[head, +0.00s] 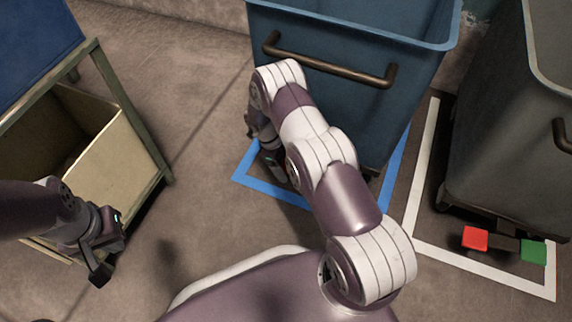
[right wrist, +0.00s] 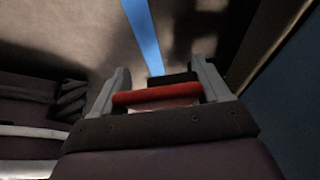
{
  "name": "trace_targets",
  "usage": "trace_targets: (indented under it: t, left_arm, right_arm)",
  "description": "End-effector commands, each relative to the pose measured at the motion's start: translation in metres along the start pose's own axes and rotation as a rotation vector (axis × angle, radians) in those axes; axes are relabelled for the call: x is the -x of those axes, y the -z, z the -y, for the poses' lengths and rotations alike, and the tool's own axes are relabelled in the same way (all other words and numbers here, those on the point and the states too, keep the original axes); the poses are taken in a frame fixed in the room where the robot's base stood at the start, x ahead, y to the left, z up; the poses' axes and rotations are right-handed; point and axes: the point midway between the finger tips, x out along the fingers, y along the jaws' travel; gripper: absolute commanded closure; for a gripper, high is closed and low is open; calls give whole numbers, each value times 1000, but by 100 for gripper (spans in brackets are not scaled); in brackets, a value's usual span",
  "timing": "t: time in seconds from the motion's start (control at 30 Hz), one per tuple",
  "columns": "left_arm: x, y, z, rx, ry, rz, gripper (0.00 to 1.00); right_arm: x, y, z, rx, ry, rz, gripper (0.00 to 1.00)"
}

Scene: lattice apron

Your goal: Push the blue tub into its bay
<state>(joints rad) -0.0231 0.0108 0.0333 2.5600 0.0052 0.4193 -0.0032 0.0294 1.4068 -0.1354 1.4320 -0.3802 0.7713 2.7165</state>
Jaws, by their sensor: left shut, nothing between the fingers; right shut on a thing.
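The blue tub (head: 350,110) stands at the top middle of the head view, with a brown bar handle (head: 330,62) on its near side. Blue floor lines (head: 398,165) mark its bay; the near corner shows in front of the tub. My arm hides part of the tub's lower front, and its far side is out of view. My right gripper (right wrist: 157,84) is low by the tub's near side, shut on a red bar (right wrist: 157,94); the arm mostly hides it in the head view. My left gripper (head: 100,276) is shut and empty at the lower left.
A grey tub (head: 505,130) stands right of the blue one, beside white floor lines (head: 424,160), with a red block (head: 474,238) and green block (head: 533,251) at its foot. A framed rack with a cream bin (head: 115,165) stands left. Floor between is clear.

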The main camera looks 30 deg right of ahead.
Motion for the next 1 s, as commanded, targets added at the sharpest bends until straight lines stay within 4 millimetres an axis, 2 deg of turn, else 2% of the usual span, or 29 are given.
trace_targets:
  t: [0.03,0.07,0.1,0.33,0.43,0.8,1.0]
  left_arm:
    - [0,0,0,0,0,0,100]
    - [0,0,0,0,0,0,100]
    - [0,0,0,0,0,0,100]
    - [1,0,0,0,0,0,100]
    - [6,1,0,0,0,0,100]
    - [54,6,0,0,0,0,100]
    - [67,8,0,0,0,0,100]
  right_arm:
    - [1,0,0,0,1,2,100]
    - [1,0,0,0,1,2,14]
    - [1,0,0,0,1,2,1]
    - [1,0,0,0,1,1,0]
    - [10,0,0,0,2,2,0]
    - [92,2,0,1,2,3,0]
    - [120,1,0,0,1,2,0]
